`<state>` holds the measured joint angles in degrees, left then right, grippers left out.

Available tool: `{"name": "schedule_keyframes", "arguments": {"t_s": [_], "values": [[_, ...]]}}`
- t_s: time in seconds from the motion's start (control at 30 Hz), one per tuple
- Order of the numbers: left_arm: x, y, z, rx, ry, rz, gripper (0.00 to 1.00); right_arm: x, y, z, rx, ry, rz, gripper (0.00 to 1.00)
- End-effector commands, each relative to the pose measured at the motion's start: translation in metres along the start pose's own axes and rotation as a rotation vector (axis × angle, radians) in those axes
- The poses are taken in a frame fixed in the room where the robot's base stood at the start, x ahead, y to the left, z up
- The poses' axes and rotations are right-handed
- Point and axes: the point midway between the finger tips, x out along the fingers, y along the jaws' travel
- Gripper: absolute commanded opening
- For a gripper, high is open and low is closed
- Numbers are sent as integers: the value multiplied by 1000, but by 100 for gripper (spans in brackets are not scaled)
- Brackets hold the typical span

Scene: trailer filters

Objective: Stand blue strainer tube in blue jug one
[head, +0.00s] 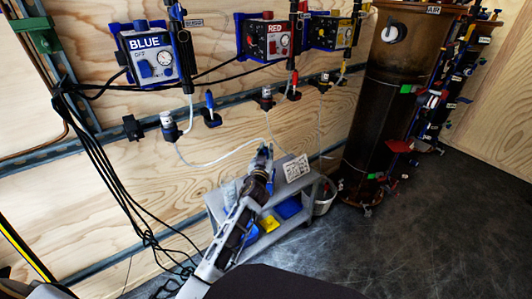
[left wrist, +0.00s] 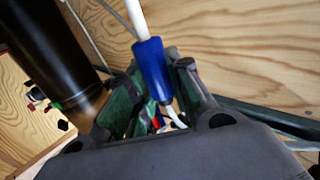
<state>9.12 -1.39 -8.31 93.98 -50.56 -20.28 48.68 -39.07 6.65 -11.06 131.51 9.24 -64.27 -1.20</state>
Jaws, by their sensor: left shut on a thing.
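My left gripper (head: 264,160) is over the grey cart in the head view. In the left wrist view my left gripper (left wrist: 158,88) is shut on the blue strainer tube (left wrist: 153,66), a blue cylinder with a white hose at its end. The tube sits between the green-padded fingers and looks tilted. In the head view the tube is too small to make out clearly. A pale bluish clear container (head: 229,191) stands on the cart just left of my arm; I cannot tell whether it is blue jug one. My right gripper is out of view.
The grey cart (head: 298,187) carries a white label card (head: 296,168), with blue (head: 288,207) and yellow (head: 269,223) trays lower down. Wall boxes BLUE (head: 148,55) and RED (head: 267,38) hang above with hoses.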

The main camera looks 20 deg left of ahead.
Motion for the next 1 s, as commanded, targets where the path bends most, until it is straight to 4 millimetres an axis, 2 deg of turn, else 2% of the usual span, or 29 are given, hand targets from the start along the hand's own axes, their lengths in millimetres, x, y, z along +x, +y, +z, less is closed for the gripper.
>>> {"name": "schedule_keyframes", "arguments": {"t_s": [0.2, 0.23, 0.4, 0.77, 1.0], "values": [[0, 0, 2, 0, 1, 0, 0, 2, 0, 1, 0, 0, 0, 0], [0, 0, 2, 0, 1, 0, 23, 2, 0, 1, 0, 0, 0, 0], [0, 0, 1, 0, 1, 0, 44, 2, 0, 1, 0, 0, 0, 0], [0, 0, 2, 0, 0, 0, 45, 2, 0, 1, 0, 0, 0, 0], [0, 0, -8, -2, 3, -1, 45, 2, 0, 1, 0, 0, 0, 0]]}}
